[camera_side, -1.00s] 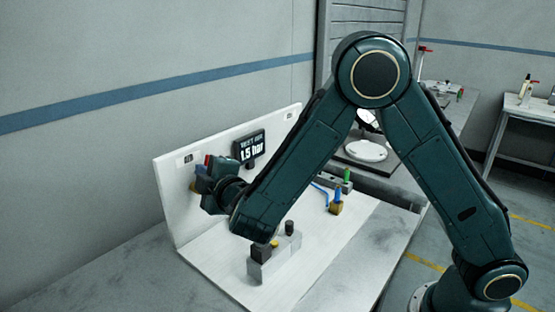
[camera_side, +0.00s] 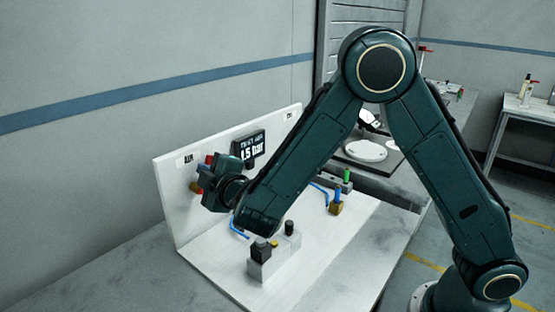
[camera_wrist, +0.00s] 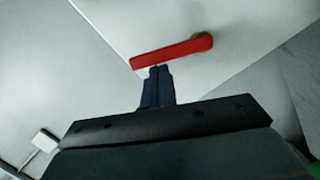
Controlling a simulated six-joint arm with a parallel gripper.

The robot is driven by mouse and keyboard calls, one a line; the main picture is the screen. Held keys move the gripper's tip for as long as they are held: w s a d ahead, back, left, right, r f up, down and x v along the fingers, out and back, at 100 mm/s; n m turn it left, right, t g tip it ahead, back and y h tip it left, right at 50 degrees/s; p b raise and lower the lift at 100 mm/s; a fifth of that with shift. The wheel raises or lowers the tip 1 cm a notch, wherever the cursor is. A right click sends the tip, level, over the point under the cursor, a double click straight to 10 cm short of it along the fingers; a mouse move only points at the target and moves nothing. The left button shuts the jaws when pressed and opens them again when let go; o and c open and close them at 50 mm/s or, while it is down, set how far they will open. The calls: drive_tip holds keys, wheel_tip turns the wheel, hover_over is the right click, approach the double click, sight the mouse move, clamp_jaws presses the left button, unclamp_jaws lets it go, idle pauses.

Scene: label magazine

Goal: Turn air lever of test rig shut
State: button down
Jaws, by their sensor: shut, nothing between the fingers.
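The red air lever (camera_wrist: 172,50) lies almost crosswise in the wrist view, with its brass pivot end (camera_wrist: 202,35) at the right. In the side view a bit of red lever (camera_side: 209,159) shows beside my gripper, with brass valve body (camera_side: 195,187) below. My gripper (camera_wrist: 159,70) is shut and empty, its fingertips at the lever's lower edge near the middle. I cannot tell whether they touch it. In the side view my gripper (camera_side: 203,180) is close to the white upright panel and hides most of the valve.
The panel (camera_side: 172,200) carries an AIR label (camera_side: 188,159) and a display (camera_side: 250,149) reading 1.5 bar. A grey block (camera_side: 273,264) with knobs stands on the white base below my wrist. A blue hose (camera_side: 239,229) and a brass fitting (camera_side: 335,208) are also on the rig.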

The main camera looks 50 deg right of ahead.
drive_tip(key=shift+d, duration=0.2)
drive_tip(key=d+f+m+g+y, duration=0.1)
drive_tip(key=d+f+m+y, duration=0.1)
drive_tip(key=d+m, duration=0.3)
drive_tip(key=shift+d+f+m+y, duration=0.3)
drive_tip(key=shift+f+m, duration=0.55)
drive_tip(key=shift+m, duration=1.25)
drive_tip(key=shift+a, duration=0.1)
drive_tip(key=shift+r, duration=0.1)
